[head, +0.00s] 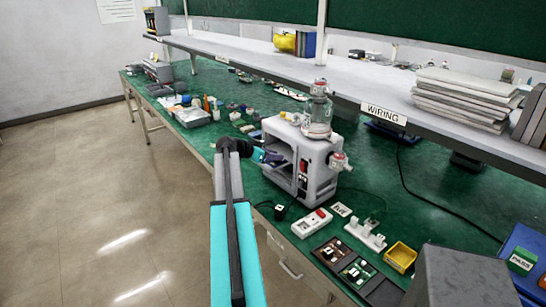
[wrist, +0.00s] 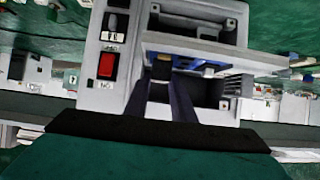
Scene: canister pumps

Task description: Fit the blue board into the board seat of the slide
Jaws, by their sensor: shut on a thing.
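In the wrist view, which shows the machine upside down, the blue board (wrist: 190,64) is a thin blue strip with small light and dark parts. It lies against the pale slide plate (wrist: 250,60), which sticks out of the pump's open bay. My gripper (wrist: 165,82) is shut on the board; its dark fingers hide part of it, and the exact grip is hard to see. In the head view my gripper (head: 262,157) is at the left side of the white canister pump (head: 318,150). The board seat is hidden, so I cannot tell whether the board is in it.
The pump's red switch (wrist: 106,66) and bay walls are close beside the fingers. A white switch box (head: 312,222), a dark tray with boards (head: 330,252) and a yellow bin (head: 401,257) lie in front. A shelf (head: 390,95) runs behind the pump.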

